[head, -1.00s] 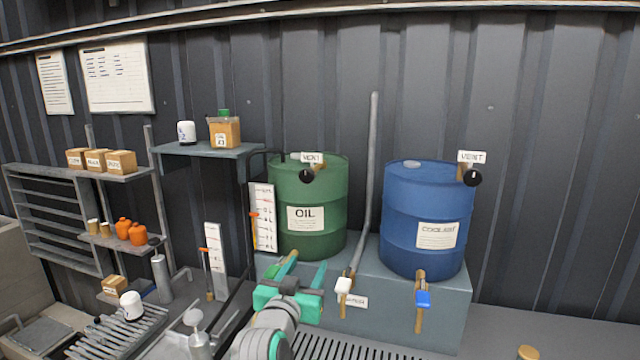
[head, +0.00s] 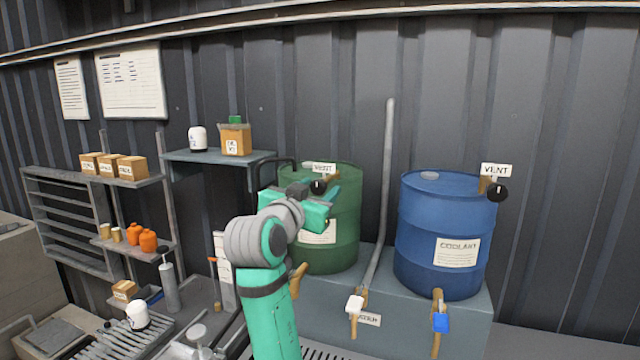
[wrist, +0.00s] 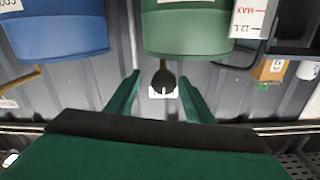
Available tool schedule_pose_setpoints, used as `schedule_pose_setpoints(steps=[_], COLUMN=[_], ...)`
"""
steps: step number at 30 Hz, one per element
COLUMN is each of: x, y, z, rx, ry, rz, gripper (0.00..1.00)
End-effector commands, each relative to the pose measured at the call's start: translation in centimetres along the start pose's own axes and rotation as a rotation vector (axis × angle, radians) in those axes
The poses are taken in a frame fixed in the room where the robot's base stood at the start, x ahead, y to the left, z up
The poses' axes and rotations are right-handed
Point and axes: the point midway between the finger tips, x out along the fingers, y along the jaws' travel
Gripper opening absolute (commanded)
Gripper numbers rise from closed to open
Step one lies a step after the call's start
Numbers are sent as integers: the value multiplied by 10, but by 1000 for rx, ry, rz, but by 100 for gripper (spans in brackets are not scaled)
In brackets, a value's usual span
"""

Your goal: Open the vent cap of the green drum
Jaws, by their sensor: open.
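The green drum (head: 345,225) stands on a grey-blue bench, partly hidden by my arm. Its vent cap (head: 318,187), a round black knob, sits at the top front rim under a white VENT sign (head: 320,168). My gripper (head: 310,184) is open and empty in front of the drum's upper part. In the wrist view, which looks upside down, the black vent cap (wrist: 163,79) lies between the two spread green fingers, apart from both. The green drum (wrist: 190,32) fills the top middle there. How deep the cap sits between the fingers is unclear.
A blue drum (head: 445,235) with its own black vent cap (head: 497,192) stands to the right. A grey pipe (head: 384,190) rises between the drums. A shelf (head: 215,157) with a jar and a canister is at left. Taps with handles (head: 355,304) hang below.

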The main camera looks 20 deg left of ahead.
Motion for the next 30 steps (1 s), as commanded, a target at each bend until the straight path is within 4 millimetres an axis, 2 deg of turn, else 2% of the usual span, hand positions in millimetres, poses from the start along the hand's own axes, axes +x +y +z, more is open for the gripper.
schedule_pose_setpoints(steps=[3,9,15,22,23,27,28,30], x=[20,42,51,52,52,52,52,52], y=[-5,-13,-15,-14,-14,-13,-13,-13], z=[1,2,2,2,2,2,2,2], rx=[-2,-2,-1,-1,-1,-1,-1,-1], ry=[-2,-2,-1,-1,-2,-1,-1,-1], rz=[-6,-16,-19,-18,-18,-17,-17,-17], gripper=[48,48,48,48,46,12,7,7])
